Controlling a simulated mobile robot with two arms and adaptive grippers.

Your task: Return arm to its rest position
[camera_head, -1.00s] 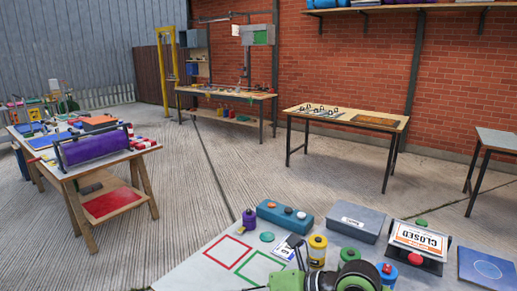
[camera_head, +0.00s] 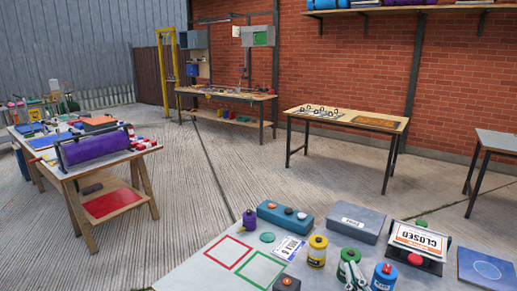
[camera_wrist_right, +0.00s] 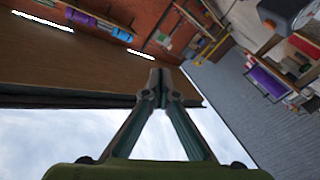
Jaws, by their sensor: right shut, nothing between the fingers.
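That view is tilted and faces wall, shelf and sky. My left gripper is not in view.
The near table (camera_head: 195,270) holds a yellow spool (camera_head: 317,252), a blue one (camera_head: 384,278), a blue box (camera_head: 285,214), a grey box (camera_head: 356,222) and a "CLOSED" sign (camera_head: 419,239). A wooden trestle table (camera_head: 100,170) stands left. Open floor lies between.

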